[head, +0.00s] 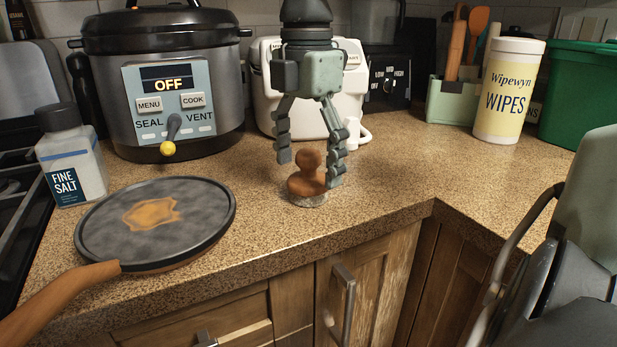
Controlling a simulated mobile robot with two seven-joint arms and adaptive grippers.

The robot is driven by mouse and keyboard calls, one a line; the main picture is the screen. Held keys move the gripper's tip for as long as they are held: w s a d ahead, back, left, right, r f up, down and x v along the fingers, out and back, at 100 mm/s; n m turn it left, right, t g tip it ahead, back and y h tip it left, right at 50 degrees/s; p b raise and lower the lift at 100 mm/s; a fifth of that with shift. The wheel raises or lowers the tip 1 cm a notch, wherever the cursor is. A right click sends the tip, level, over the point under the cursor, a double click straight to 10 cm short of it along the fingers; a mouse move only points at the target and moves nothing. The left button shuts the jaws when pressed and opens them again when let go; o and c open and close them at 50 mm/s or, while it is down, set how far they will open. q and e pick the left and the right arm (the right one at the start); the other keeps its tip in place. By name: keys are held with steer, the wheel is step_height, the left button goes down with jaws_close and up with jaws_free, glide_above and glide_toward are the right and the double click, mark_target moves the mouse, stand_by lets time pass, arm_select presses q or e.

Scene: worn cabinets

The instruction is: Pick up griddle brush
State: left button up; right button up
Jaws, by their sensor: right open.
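The griddle brush (304,184) stands upright on the countertop near its front edge. It has a rounded brown wooden knob and a pale round base. My right gripper (310,168) points down over it from above and is open. One finger is to the left of the knob and the other is close at its right side; I cannot tell whether that finger touches it. The brush rests on the counter. My left gripper is not in view.
A round griddle pan (205,210) lies left of the brush, with a salt bottle (85,160) behind it. A pressure cooker (220,95) and a white appliance (262,105) stand behind. A wipes tub (508,95) is at right. The counter right of the brush is clear.

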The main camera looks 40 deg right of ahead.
mark_target(306, 151)
step_height(306, 151, down, 3)
steer(key=shift+r, duration=0.1)
steer(key=shift+c, duration=0.8)
steer(key=c, duration=1.1)
steer(key=shift+r, duration=0.15)
step_height(306, 151, up, 10)
steer(key=shift+f, duration=0.15)
steer(key=o, duration=0.6)
steer(key=c, duration=0.5)
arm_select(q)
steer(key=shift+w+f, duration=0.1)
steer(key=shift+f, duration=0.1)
arm_select(e)
steer(key=shift+o, duration=0.2)
steer(key=shift+w, duration=0.1)
